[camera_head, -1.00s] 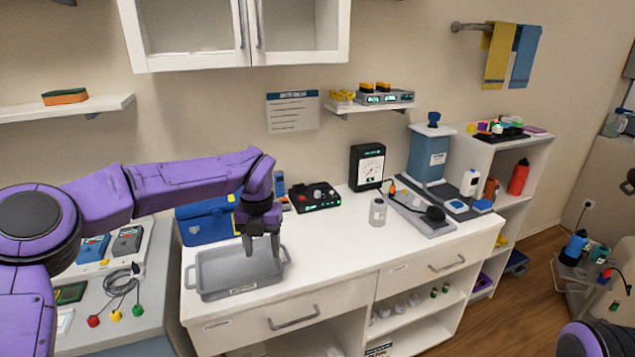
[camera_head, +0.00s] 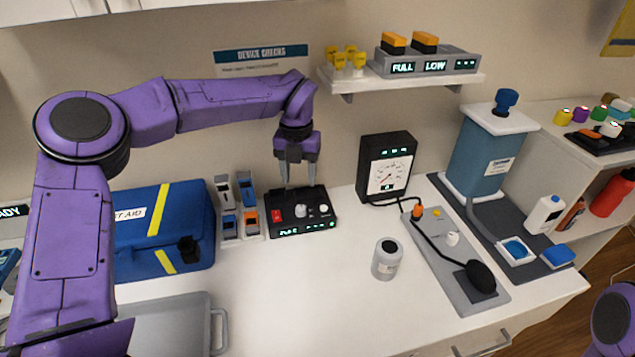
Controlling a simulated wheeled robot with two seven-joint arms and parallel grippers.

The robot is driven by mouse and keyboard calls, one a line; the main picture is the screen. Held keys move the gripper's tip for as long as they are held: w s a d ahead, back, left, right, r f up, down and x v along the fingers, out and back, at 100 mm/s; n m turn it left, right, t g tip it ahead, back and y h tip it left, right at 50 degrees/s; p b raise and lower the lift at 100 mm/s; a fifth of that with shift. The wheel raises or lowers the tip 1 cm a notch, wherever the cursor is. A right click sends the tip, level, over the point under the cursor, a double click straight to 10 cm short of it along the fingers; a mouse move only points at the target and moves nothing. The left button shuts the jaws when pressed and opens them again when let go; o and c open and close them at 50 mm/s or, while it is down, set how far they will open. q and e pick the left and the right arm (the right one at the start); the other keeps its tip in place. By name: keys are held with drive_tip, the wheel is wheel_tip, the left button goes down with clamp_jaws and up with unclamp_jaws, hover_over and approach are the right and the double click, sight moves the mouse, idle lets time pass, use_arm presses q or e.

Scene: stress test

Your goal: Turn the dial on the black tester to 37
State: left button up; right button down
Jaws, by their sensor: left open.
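The black tester (camera_head: 291,228) is a low box on the white counter, with a red switch (camera_head: 276,214), a grey dial (camera_head: 301,211) in the middle and a pale knob (camera_head: 323,209) at the right. Its front has a small lit display, too small to read surely. My left gripper (camera_head: 299,180) is open and empty, fingers pointing down. In the picture its fingertips show just above the dial, over the tester's back edge; they look apart from it. The dial is uncovered. My right gripper is out of view; only a purple part of that arm shows at the lower right.
A black gauge box (camera_head: 387,165) stands right of the tester, and a rack of small tools (camera_head: 237,208) and a blue first aid case (camera_head: 165,232) stand left. A grey jar (camera_head: 387,259) stands in front. The counter before the tester is clear.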

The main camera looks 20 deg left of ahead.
use_arm(q)
drive_tip(key=p, duration=0.2)
hover_over(301, 207)
drive_tip(key=s, duration=0.1)
wheel_tip(301, 207, down, 6)
drive_tip(key=shift+r, duration=0.2)
drive_tip(key=f, duration=0.2)
drive_tip(key=w+f, duration=0.1)
drive_tip(key=f, duration=0.1)
drive_tip(key=shift+f, duration=0.35)
drive_tip(key=shift+s, duration=0.25)
drive_tip(key=shift+w, duration=0.1)
clamp_jaws()
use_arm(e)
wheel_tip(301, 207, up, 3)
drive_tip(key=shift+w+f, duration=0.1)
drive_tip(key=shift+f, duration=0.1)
